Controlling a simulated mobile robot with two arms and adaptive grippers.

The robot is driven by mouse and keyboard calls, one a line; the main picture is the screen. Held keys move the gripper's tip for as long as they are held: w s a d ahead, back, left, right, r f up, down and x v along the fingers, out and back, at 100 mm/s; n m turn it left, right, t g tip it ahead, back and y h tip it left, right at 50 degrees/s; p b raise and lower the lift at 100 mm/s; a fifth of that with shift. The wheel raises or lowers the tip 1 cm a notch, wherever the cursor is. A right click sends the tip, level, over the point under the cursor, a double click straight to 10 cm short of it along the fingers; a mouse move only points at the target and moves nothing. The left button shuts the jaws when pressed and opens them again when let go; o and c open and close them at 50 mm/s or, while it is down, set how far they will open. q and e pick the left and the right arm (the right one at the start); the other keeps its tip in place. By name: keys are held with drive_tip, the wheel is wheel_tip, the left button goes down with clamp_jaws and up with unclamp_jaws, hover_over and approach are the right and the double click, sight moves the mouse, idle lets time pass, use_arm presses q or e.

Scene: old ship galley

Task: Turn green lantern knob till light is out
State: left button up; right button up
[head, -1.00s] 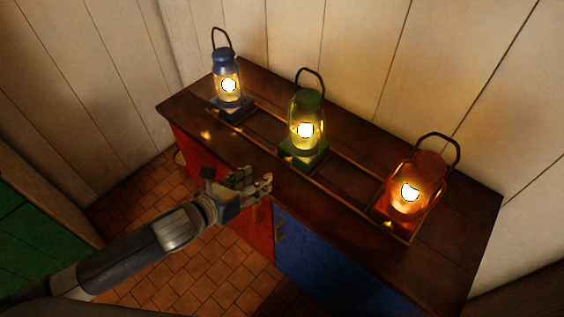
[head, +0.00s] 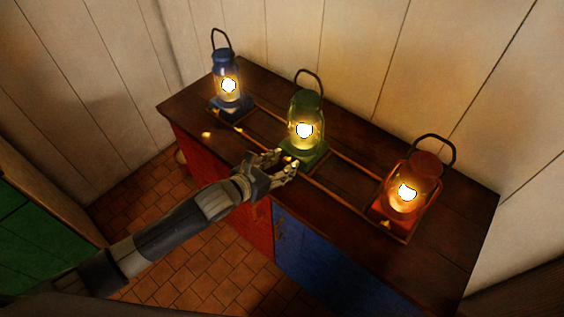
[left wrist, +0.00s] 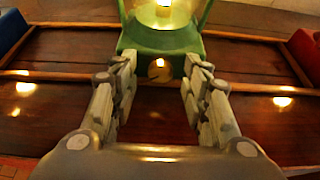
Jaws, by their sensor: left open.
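The green lantern (head: 305,118) stands lit on the counter, between the blue and red ones. In the left wrist view its green base (left wrist: 160,40) is straight ahead, with a small round brass-coloured knob (left wrist: 159,70) on its front face. My left gripper (head: 284,160) is at the front of this base. In the left wrist view the open fingers (left wrist: 160,82) stand on either side of the knob, with gaps to it; I cannot tell if the tips reach its depth. In the head view the gripper hides the knob. My right gripper is not in view.
A lit blue lantern (head: 228,82) stands to the left and a lit red lantern (head: 407,192) to the right. Low wooden rails (head: 345,203) run along the counter (head: 455,215). A plank wall (head: 360,60) rises close behind.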

use_arm(q)
drive_tip(key=shift+w+d+f, duration=0.1)
drive_tip(key=shift+w+d, duration=0.1)
drive_tip(key=shift+w, duration=0.05)
clamp_jaws()
drive_tip(key=shift+n+h, duration=0.4)
unclamp_jaws()
